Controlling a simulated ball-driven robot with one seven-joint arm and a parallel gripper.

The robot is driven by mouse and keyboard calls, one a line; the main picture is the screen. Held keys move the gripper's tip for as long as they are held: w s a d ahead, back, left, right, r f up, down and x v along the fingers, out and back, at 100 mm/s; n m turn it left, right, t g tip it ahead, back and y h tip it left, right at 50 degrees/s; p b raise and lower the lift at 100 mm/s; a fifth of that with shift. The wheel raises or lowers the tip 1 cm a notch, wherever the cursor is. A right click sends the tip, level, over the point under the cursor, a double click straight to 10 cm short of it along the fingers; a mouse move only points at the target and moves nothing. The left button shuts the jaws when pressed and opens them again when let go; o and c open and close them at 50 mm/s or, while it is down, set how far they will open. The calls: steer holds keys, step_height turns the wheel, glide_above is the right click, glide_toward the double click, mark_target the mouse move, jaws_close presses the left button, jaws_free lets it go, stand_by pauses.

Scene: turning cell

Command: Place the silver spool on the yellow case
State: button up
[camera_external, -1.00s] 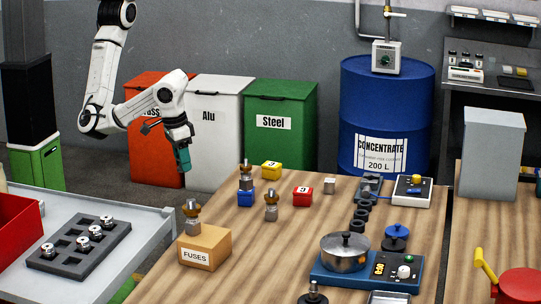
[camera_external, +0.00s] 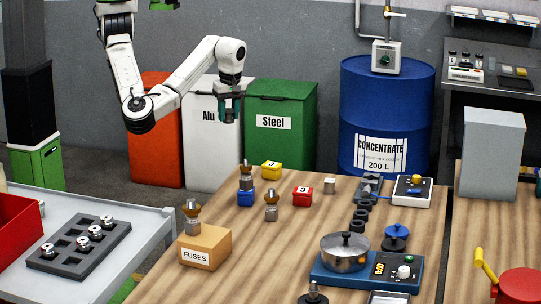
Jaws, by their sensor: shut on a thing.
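The yellow case (camera_external: 271,170) is a small numbered block near the far left edge of the wooden bench, and its top looks bare. Several silver spools (camera_external: 82,243) sit in a dark rack (camera_external: 60,263) on the grey table at the left. My gripper (camera_external: 230,117) points down in front of the white Alu bin, up and left of the yellow case and well apart from it. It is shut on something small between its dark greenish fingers. The fingers hide most of it, so I cannot tell whether it is a silver spool.
A blue case (camera_external: 246,197) with a brown-topped fitting on it and a red case (camera_external: 303,196) stand near the yellow case. A fuses box (camera_external: 204,248), another fitting (camera_external: 271,206) and a pot (camera_external: 345,252) are nearer.

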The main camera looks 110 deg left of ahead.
steer(key=shift+a+n, duration=0.3)
steer(key=shift+a, duration=0.1)
steer(key=w+f, duration=0.4)
steer(key=w, duration=0.4)
glide_above(271, 164)
steer(key=s, duration=0.1)
step_height(271, 164, down, 4)
steer(key=shift+f+p, duration=0.15)
steer(key=shift+p, duration=0.3)
steer(key=shift+w+f, duration=0.6)
steer(key=shift+f, duration=0.15)
steer(key=shift+f+p, duration=0.65)
steer(key=shift+f, duration=0.9)
steer(key=shift+f, duration=0.1)
steer(key=o, duration=1)
